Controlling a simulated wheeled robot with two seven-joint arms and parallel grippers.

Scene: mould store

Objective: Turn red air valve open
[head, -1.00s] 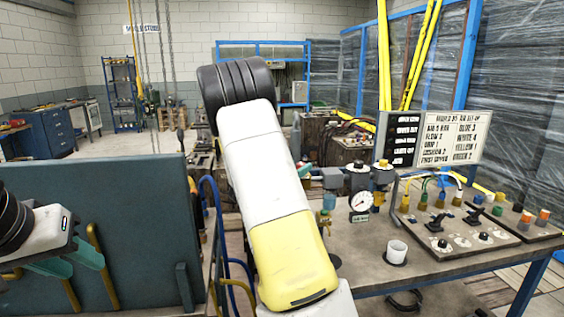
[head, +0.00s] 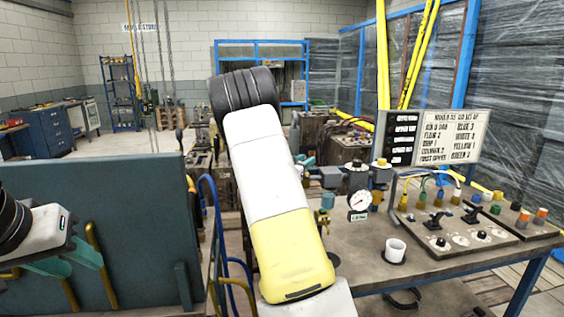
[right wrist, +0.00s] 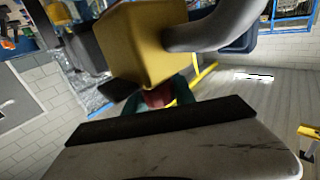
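A red piece (right wrist: 158,97), which looks like the valve handle, shows in the right wrist view below a yellow block (right wrist: 150,45) with a grey pipe. The teal fingers of my right gripper (right wrist: 162,99) lie on either side of it; whether they press on it I cannot tell. In the head view my right arm hides the red piece, and only a little of my right gripper (head: 307,161) shows beside the grey fitting left of the gauge (head: 359,201). My left gripper (head: 69,259) is at the far left, its teal fingers apart, with nothing seen between them.
A dark upright board (head: 110,225) stands beside my left gripper. Hoses hang between board and bench.

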